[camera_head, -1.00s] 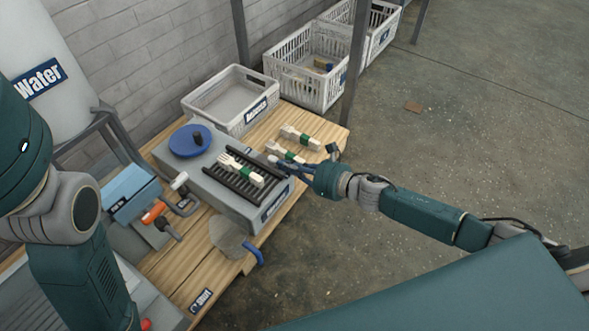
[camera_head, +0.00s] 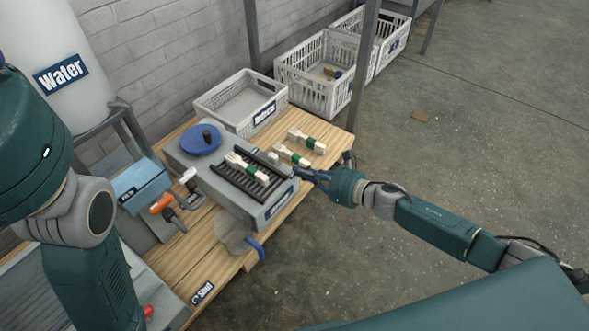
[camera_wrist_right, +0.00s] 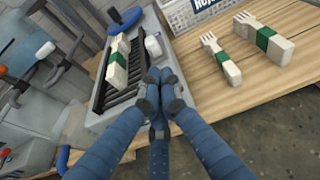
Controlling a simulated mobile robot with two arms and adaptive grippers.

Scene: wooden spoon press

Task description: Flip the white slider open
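A small white block, which looks like the white slider (camera_head: 273,157), sits on the grey press (camera_head: 263,212) at the far right end of its black slotted rack (camera_head: 240,182). It also shows in the right wrist view (camera_wrist_right: 153,46), just beyond my fingertips. My right gripper (camera_head: 300,173) is at the right edge of the press, with a small gap to the block. In the right wrist view its blue fingers (camera_wrist_right: 158,80) are together, with nothing seen between them. My left arm is at the left of the head view; its gripper is out of view.
A wooden fork with a green band (camera_head: 246,168) lies across the rack. Two more forks (camera_head: 306,141) (camera_head: 291,154) lie on the wooden table (camera_head: 190,262). A blue disc (camera_head: 201,141) tops the press. A white crate (camera_head: 232,112) stands behind.

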